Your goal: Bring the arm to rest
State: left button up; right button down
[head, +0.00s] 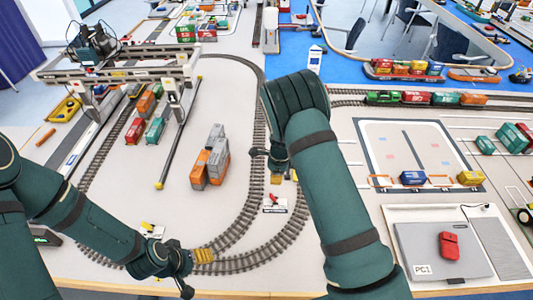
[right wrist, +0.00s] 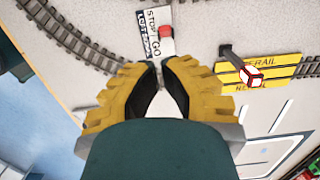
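In the head view my right arm reaches forward over the oval track, with its dark green links large at the centre. Its gripper (right wrist: 161,62) shows in the right wrist view as two yellow fingers with dark pads, a narrow gap between the tips, and nothing held. The tips are over pale board beside a STOP/GO plate with a red lever (right wrist: 165,33). My left gripper (head: 203,256) is low over the near track curve in the head view, its yellow fingers end-on and small. I see nothing in it, but its opening is unclear.
A yellow DERAIL/RERAIL plate (right wrist: 262,68) lies right of my right fingers. Orange and grey containers (head: 210,158) stand inside the track (head: 240,225). A gantry crane (head: 125,75) spans the left. A grey PC1 panel with a red device (head: 449,245) lies right of my right arm.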

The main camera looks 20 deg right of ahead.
aim_at(273, 254)
jog(key=shift+f, duration=0.1)
